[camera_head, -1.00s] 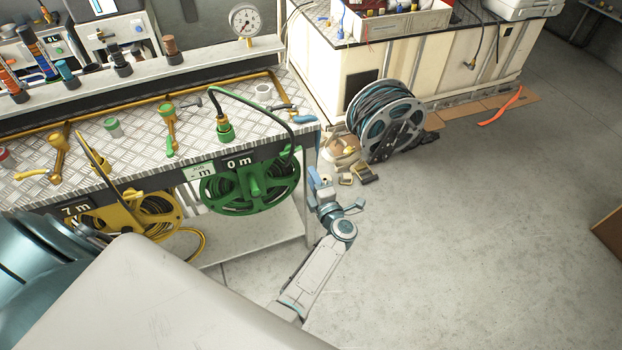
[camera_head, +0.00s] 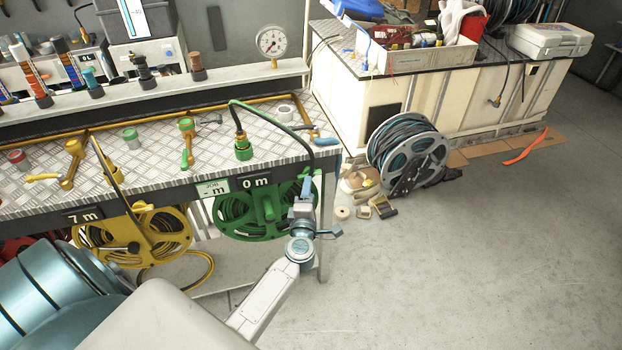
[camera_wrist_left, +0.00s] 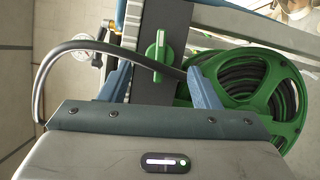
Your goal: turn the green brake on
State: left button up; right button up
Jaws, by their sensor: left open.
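The lever lies nearly along the strip. My left gripper (camera_wrist_left: 160,72) is open and empty, its two blue fingers either side of the knob in that view; I cannot tell the remaining gap. In the head view my left gripper (camera_head: 304,192) is by the right end of the bench front, before the green reel (camera_head: 232,217). That reel also shows in the wrist view (camera_wrist_left: 283,90), right of the knob. My right gripper is not in view.
A black hose (camera_head: 285,110) loops from a green fitting (camera_head: 243,148) over the bench edge; it crosses behind my fingers in the wrist view. A yellow reel (camera_head: 165,225) hangs left. A grey reel (camera_head: 410,155) stands right.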

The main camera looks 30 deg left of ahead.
aim_at(309, 172)
pick_arm(q)
jog(key=x, duration=0.6)
jog(key=shift+c, duration=0.6)
jog(key=c, duration=0.8)
jog(key=m+p, duration=0.1)
jog(key=p, duration=0.2)
jog(key=shift+p, duration=0.35)
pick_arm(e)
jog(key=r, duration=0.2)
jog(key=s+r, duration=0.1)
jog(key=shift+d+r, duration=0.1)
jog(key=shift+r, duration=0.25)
